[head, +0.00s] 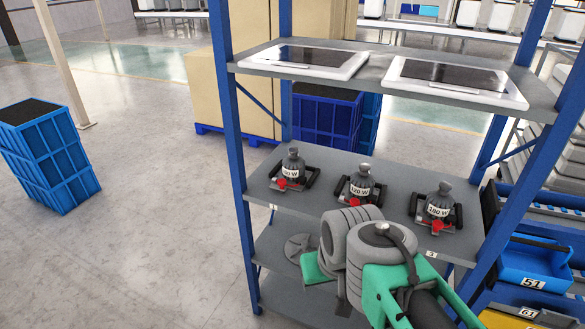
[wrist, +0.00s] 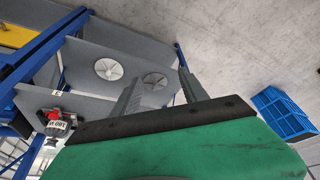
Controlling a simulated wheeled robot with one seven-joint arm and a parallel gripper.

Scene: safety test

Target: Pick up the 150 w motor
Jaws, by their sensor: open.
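Three grey motors stand in a row on the middle shelf (head: 340,160) in the head view. The left motor (head: 293,163) has a small label ending in "0 W". The middle motor (head: 361,182) has a label that looks like 120 W, but is hard to read. The right motor (head: 439,201) reads 180 W. Each sits in a dark holder with a red part. In the wrist view one motor (wrist: 57,128) shows upside down at lower left. My gripper (wrist: 160,76) is open and empty, its fingers apart from that motor. My arm hides its fingers in the head view.
Blue rack posts (head: 229,130) flank the shelves. Two white-framed panels (head: 305,58) lie on the top shelf above the motors. A grey disc (head: 301,246) is on a lower shelf. Blue bins (head: 535,262) stand at right, and a blue crate (head: 48,155) on open floor at left.

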